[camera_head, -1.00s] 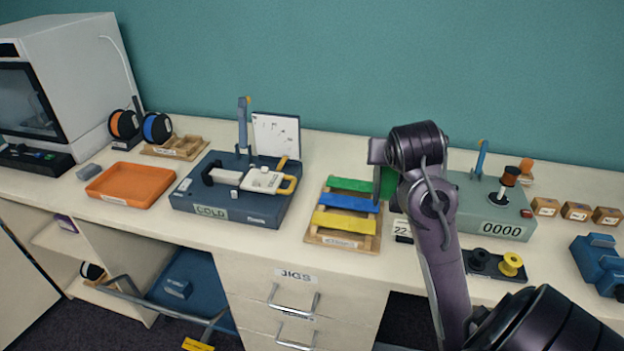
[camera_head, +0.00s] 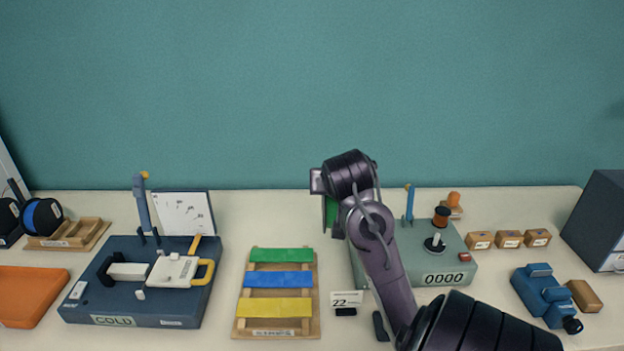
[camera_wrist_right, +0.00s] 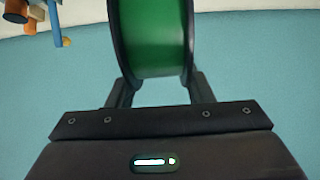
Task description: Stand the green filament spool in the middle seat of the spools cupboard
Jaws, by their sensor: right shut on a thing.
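The green filament spool (camera_head: 330,212) is mostly hidden behind my right wrist in the head view, in front of the teal wall and over the bench. In the right wrist view the spool (camera_wrist_right: 153,40) fills the top middle, with green filament between two dark rims. My right gripper (camera_wrist_right: 160,88) is shut on it, with a finger on each side. The spools cupboard and its middle seat are not in view now. My left gripper is not in view.
The bench (camera_head: 210,338) holds a blue COLD machine (camera_head: 130,318), a rack of coloured strips (camera_head: 278,282), a grey-green counter box (camera_head: 455,268), a blue vise (camera_head: 545,295) and a dark cabinet (camera_head: 598,225). An orange tray (camera_head: 30,290) and a blue spool (camera_head: 42,216) are at left.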

